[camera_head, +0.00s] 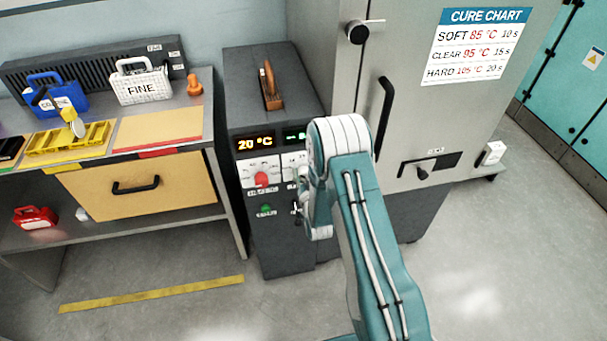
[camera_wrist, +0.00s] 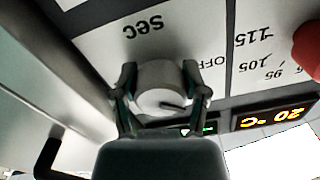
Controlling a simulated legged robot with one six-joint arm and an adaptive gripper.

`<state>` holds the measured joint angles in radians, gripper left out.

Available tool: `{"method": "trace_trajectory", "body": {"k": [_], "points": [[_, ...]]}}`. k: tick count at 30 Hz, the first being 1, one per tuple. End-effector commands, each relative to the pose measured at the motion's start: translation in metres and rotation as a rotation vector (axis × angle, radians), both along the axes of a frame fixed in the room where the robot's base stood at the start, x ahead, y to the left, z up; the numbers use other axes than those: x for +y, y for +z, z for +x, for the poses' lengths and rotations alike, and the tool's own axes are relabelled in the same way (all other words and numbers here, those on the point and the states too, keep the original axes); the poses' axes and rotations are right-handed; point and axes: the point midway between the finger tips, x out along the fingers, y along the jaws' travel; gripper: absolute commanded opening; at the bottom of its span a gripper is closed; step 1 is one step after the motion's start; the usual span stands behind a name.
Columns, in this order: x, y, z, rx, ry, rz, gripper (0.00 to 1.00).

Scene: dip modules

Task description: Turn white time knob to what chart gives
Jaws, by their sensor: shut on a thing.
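The white time knob (camera_wrist: 160,88) sits between the two fingers of my gripper (camera_wrist: 162,98) in the wrist view, under the label "SEC", with a dark pointer line on its face. My gripper is shut on it. In the head view my arm hides the knob and most of the gripper. The cure chart (camera_head: 478,46) on the grey cabinet lists SOFT 85 °C 10 s, CLEAR 95 °C 15 s and HARD 105 °C 20 s. The red temperature knob (camera_head: 261,179) stands left of my gripper. The temperature display (camera_head: 255,143) reads 20 °C; the time display (camera_wrist: 205,129) is unreadable.
A green button (camera_head: 266,209) is below the red knob. A black door handle (camera_head: 384,115) stands right of my arm. The workbench at left holds a white FINE basket (camera_head: 143,85) and a blue basket (camera_head: 58,97). The floor in front is clear.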

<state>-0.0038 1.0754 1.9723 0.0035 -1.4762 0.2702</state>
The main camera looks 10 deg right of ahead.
Motion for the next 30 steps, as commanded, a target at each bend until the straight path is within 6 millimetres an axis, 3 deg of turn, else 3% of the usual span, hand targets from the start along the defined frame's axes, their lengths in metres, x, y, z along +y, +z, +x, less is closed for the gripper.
{"method": "trace_trajectory", "body": {"k": [10, 26, 27, 28, 30], "points": [[0.0009, 0.0018, 0.0017, -0.004, 0.001, 0.144, 0.10], [0.0006, 0.0020, 0.0018, -0.004, 0.001, 0.167, 0.10], [0.0006, 0.0019, 0.0017, -0.004, 0.000, 0.167, 0.75], [0.0005, 0.0018, 0.0016, -0.004, 0.000, 0.167, 0.89], [0.0006, 0.0017, 0.0012, -0.003, 0.000, 0.166, 0.92]]}}
